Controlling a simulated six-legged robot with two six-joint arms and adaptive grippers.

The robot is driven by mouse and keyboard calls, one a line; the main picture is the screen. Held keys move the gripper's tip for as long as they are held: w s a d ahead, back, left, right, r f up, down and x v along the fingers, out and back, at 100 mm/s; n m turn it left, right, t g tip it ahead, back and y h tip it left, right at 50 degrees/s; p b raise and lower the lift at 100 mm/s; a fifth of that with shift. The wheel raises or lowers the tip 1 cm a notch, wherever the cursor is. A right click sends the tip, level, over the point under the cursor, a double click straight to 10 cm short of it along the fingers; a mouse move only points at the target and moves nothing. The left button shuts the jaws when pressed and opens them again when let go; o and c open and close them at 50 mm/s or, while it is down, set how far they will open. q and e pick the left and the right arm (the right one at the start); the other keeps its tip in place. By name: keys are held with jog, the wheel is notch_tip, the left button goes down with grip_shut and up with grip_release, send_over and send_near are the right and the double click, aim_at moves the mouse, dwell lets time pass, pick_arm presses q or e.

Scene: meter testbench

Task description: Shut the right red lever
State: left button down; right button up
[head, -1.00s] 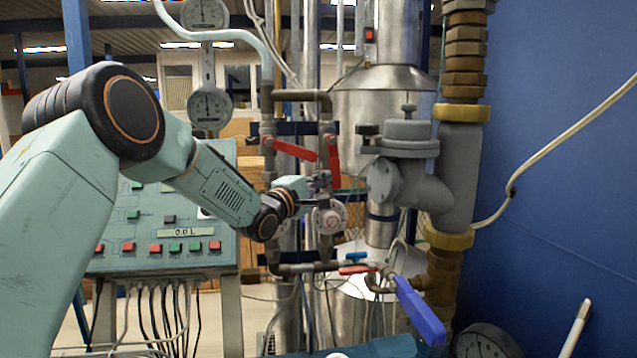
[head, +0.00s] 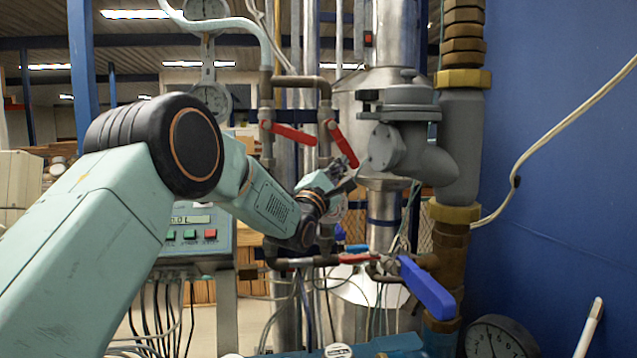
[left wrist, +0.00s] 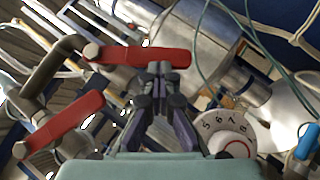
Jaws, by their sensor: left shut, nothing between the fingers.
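The right red lever (head: 343,145) is mounted on the right of two vertical pipes and slants down to the right from its pivot. It also shows as the upper red lever (left wrist: 145,57) in the left wrist view. The left red lever (head: 295,133) points right and slightly down; it also shows at lower left in the wrist view (left wrist: 65,120). My left gripper (head: 346,172) is shut and empty, just below the right lever's free end. In the wrist view its closed fingertips (left wrist: 158,72) overlap the lever's lower edge; I cannot tell whether they touch. My right gripper is out of view.
A white numbered dial (left wrist: 230,135) sits close beside my left gripper. A grey valve body (head: 400,150) stands just right of the right lever. A blue-handled lever (head: 426,288) and a small red handle (head: 357,258) are lower down. The control panel (head: 195,240) is behind my arm.

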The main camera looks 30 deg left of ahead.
aim_at(353, 162)
pick_arm(q)
jog(key=d+n+y+b, duration=0.1)
jog(key=n, duration=0.1)
jog(key=w+n+t+y+b, duration=0.1)
jog(key=y+b, duration=0.1)
jog(key=d+n+t+y+b, duration=0.1)
jog(key=n+b, duration=0.1)
jog(key=shift+w+d+r+n, duration=0.3)
jog(key=shift+w+r, duration=0.05)
jog(key=shift+w, duration=0.05)
jog(key=shift+w+d+r+n+y+b, duration=0.3)
jog(key=shift+r+n+y+b, duration=0.25)
jog(key=shift+n+y, duration=0.25)
jog(key=shift+w+d+r+n+y+b, duration=0.25)
jog(key=shift+r+n+y+b, duration=0.2)
jog(key=shift+n+y, duration=0.3)
jog(key=shift+d, duration=0.1)
